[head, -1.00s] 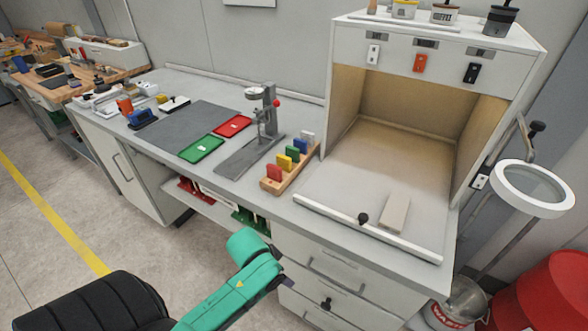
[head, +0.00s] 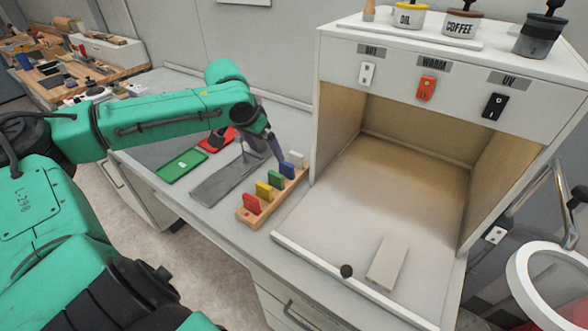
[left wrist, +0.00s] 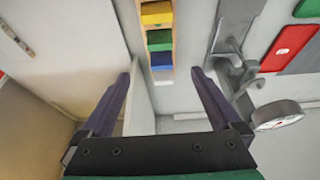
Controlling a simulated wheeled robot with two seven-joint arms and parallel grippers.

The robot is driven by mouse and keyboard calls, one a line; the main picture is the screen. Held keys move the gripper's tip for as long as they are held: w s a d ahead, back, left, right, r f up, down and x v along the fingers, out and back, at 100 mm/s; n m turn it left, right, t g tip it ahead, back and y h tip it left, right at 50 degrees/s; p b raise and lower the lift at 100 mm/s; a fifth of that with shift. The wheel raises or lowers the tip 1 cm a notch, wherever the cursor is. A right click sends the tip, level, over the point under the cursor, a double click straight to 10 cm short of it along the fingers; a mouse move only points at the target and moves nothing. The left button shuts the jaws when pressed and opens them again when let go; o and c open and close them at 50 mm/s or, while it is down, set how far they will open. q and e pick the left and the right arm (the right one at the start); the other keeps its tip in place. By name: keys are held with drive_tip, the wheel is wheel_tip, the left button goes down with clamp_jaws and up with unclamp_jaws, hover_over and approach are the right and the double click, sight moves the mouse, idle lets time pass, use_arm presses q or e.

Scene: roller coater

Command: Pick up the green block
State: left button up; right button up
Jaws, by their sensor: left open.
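The green block (head: 275,179) stands in a slot of the wooden rack (head: 247,217), between the yellow block (head: 264,191) and the blue block (head: 288,169). My left gripper (head: 281,158) is open and empty, above the rack near its blue end. In the left wrist view, the green block (left wrist: 160,40) lies beyond the fingertips (left wrist: 163,75), with the blue block (left wrist: 162,59) nearer to them. The exact height gap is hard to judge. My right gripper is not in view.
The rack also holds a red block (head: 251,204) and a white one (head: 296,157). The open booth (head: 400,190) stands right of the rack. A green tray (head: 182,165), a red tray (left wrist: 287,47) and a grey metal stand (left wrist: 232,45) are on the other side.

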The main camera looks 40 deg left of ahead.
sight(275, 174)
use_arm(q)
drive_tip(key=f, duration=0.1)
drive_tip(key=s+f, duration=0.1)
drive_tip(key=f, duration=0.1)
drive_tip(key=shift+s+a, duration=0.1)
drive_tip(key=shift+s, duration=0.1)
drive_tip(key=w+f, duration=0.2)
drive_tip(key=f, duration=0.1)
drive_tip(key=shift+w+f, duration=0.2)
drive_tip(key=shift+w, duration=0.1)
drive_tip(key=shift+x, duration=0.95)
drive_tip(key=shift+w+f, duration=0.1)
drive_tip(key=p+x, duration=0.1)
drive_tip(key=x, duration=0.3)
drive_tip(key=shift+f, duration=0.2)
drive_tip(key=shift+w+f, duration=0.1)
drive_tip(key=shift+c, duration=0.9)
drive_tip(key=shift+s, duration=0.2)
drive_tip(key=c, duration=1)
drive_tip(key=shift+c, duration=1.3)
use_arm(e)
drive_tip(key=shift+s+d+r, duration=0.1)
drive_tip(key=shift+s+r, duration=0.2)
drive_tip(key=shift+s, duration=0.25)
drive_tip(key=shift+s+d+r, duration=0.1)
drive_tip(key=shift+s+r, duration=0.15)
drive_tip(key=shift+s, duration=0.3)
use_arm(q)
drive_tip(key=shift+w+r, duration=0.1)
drive_tip(key=shift+r, duration=0.1)
